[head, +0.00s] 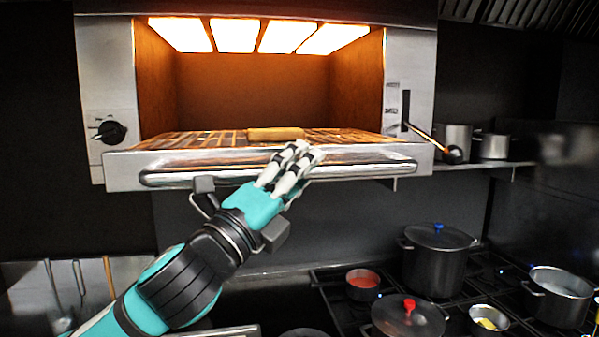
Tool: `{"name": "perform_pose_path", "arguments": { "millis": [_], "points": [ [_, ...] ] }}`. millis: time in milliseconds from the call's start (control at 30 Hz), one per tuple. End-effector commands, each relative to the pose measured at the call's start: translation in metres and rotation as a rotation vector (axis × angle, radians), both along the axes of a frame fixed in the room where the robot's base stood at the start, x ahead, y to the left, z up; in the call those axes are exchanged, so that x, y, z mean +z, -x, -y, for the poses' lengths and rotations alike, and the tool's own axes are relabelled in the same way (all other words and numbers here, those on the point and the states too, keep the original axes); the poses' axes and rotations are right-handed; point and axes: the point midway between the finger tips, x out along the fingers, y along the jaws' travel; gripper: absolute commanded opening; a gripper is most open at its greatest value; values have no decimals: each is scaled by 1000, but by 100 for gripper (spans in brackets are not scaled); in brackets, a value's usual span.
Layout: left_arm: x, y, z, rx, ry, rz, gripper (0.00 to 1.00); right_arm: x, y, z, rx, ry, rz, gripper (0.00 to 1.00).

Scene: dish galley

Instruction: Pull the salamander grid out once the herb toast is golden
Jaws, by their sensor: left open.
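The salamander (113,80) is lit, with bright glowing panels at its top. Its grid (200,140) lies inside at the bottom, behind a metal front with a long bar handle (370,172). One piece of herb toast (275,133) lies on the grid near the middle and looks pale golden; herbs on it are too small to tell. My left gripper (300,155) is open in front of the grid's front, its fingers overlapping the handle bar and pointing up toward the toast. I cannot tell whether the fingers touch the bar. My right gripper is not in view.
A dark knob (111,132) is on the salamander's left, and a lever with a dark ball (453,155) sticks out on its right. Pots (453,138) stand on a shelf at right. Below are a lidded stockpot (437,265) and several pans on the stove. Utensils (82,280) hang at lower left.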

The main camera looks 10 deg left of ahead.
Motion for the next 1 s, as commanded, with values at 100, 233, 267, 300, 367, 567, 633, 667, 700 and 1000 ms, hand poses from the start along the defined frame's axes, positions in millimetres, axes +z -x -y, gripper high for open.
{"name": "perform_pose_path", "arguments": {
  "millis": [100,233,267,300,367,567,633,667,700,1000],
  "points": [
    [1,1,0,-1,1,2,46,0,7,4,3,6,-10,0],
    [-4,9,-5,-1,1,2,46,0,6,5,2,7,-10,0],
    [-6,12,-7,0,0,1,46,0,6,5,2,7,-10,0],
    [-9,18,-10,0,-1,0,46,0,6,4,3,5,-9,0],
    [-13,26,-15,1,-2,0,46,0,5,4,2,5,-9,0],
    [-26,51,-28,1,-1,-1,46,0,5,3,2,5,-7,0],
    [-28,56,-30,1,-1,-2,46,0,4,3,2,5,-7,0],
    [-29,57,-31,2,0,-2,46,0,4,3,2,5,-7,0],
    [-29,59,-32,1,0,-1,46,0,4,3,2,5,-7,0],
    [-29,61,-32,0,0,0,46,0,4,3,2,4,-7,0]
  ]
}}
